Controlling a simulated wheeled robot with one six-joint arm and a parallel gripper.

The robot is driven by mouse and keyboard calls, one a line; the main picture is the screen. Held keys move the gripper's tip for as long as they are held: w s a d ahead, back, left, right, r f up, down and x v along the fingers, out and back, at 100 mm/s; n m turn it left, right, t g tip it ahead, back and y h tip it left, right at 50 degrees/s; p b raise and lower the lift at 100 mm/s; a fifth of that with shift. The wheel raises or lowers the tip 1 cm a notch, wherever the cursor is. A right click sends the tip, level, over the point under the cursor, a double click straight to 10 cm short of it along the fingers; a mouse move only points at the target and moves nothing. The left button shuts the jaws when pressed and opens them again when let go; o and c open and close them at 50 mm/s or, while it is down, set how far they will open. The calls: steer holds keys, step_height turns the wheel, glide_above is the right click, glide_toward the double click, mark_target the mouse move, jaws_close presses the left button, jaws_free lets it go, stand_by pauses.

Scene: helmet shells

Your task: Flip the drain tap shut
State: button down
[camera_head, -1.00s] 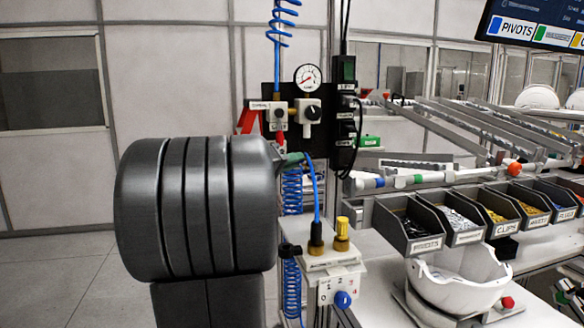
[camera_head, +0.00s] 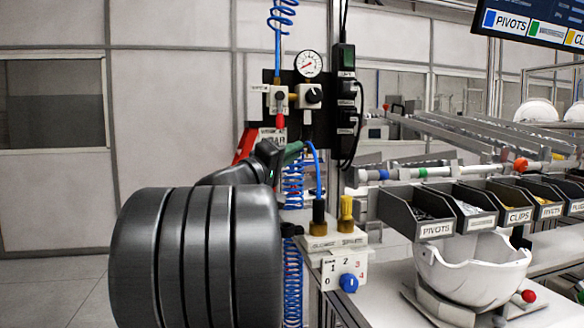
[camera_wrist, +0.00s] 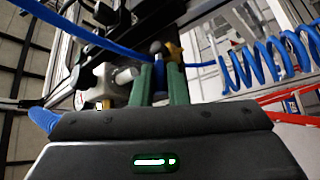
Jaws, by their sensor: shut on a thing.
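My gripper (camera_wrist: 160,78) has green fingers, closed around a small dark blue piece (camera_wrist: 160,73) in the wrist view. This piece sits under the air fittings, and I cannot tell for certain that it is the drain tap. A brass, star-shaped part (camera_wrist: 174,51) is just behind the right fingertip. A white fitting (camera_wrist: 104,83) with a metal stub is left of the fingers. In the head view my gripper (camera_head: 296,150) is below the black air panel (camera_head: 268,90), beside a blue hose (camera_head: 317,172). The fingertips' hold is too small to make out there.
A pressure gauge (camera_head: 308,64) and a red-tipped valve (camera_head: 280,121) are on the panel above. A coiled blue hose (camera_wrist: 270,60) is close on the right. A white numbered box (camera_head: 338,273) with a blue knob stands below. Part bins (camera_head: 415,212) and a white helmet shell (camera_head: 470,272) are at right.

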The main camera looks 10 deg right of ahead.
steer(key=shift+f+n+t+b, duration=0.15)
steer(key=shift+n+t+b, duration=0.15)
steer(key=shift+b, duration=0.55)
steer(key=c, duration=1.4)
jaws_free()
steer(key=shift+c, duration=0.2)
steer(key=shift+a, duration=0.1)
steer(key=b+v, duration=0.1)
steer(key=v, duration=1.2)
steer(key=shift+s+a+f, duration=0.15)
steer(key=shift+a+f, duration=0.05)
steer(key=shift+d, duration=0.1)
steer(key=p+x, duration=0.1)
steer(key=x, duration=1.2)
steer(key=shift+d+r, duration=0.2)
steer(key=shift+r, duration=0.05)
